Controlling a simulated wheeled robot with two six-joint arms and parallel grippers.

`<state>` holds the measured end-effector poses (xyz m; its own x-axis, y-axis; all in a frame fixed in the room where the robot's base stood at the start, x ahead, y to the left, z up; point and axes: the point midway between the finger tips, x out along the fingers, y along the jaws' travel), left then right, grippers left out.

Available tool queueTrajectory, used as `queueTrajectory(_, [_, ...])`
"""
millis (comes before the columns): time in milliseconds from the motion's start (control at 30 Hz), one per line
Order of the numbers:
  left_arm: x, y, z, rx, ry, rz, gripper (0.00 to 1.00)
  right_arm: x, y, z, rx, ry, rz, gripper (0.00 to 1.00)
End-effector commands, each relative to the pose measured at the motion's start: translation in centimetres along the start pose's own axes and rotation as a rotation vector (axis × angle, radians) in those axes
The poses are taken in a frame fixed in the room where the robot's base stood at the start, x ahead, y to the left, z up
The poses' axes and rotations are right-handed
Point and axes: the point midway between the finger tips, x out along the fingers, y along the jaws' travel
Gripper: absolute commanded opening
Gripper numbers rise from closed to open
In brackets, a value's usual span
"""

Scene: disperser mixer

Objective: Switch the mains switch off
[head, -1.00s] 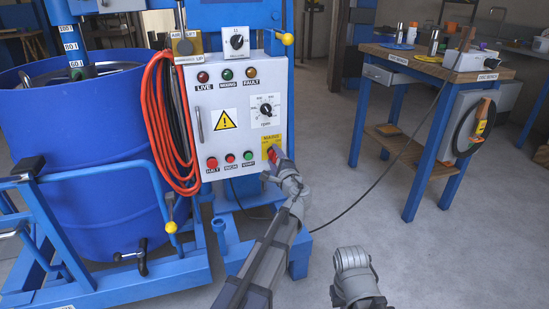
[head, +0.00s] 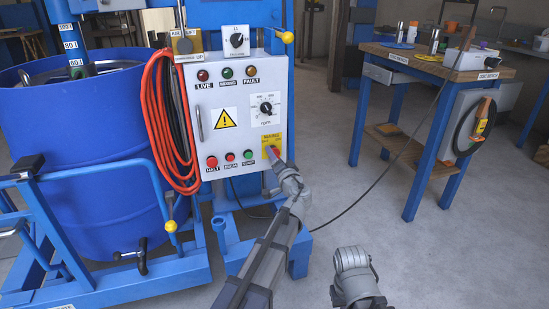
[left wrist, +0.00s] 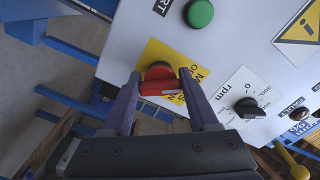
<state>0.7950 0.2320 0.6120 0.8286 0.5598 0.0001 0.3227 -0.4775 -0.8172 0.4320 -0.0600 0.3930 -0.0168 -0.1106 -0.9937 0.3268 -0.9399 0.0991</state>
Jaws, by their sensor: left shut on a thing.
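The mains switch is a red rotary handle on a yellow plate (head: 271,141) at the lower right of the white control panel (head: 205,140). In the left wrist view the red handle (left wrist: 161,82) sits between the two fingers of my left gripper (left wrist: 162,90), its bar lying across the gap from finger to finger. My left gripper (head: 274,156) is shut on the handle and hides most of it in the head view. The plate's lettering is partly covered. A grey link of my right arm shows at the bottom, but its gripper is out of view.
Halt, inch and start buttons (head: 230,157) lie just left of the switch. The rpm dial (head: 266,107) is above it. An orange cable coil (head: 165,125) hangs at the panel's left. A workbench (head: 430,68) stands right, with open floor between.

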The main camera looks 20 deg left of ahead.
Motion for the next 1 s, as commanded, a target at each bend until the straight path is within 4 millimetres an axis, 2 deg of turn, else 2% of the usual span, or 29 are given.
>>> queueTrajectory(333, [0.01, 0.12, -0.03, -0.153, 0.001, 0.001, 0.04, 0.07, -0.01, -0.01, 0.0, 0.0, 0.0, 0.0])
queueTrajectory(967, [0.02, 0.13, -0.04, -0.189, 0.0, 0.001, 0.04, 0.07, -0.01, 0.0, 0.0, 0.0, 0.0, 0.0])
queueTrajectory(1000, [0.02, 0.13, -0.03, -0.189, 0.0, 0.001, 0.64, 0.07, -0.01, 0.0, 0.0, 0.0, 0.0, 0.0])
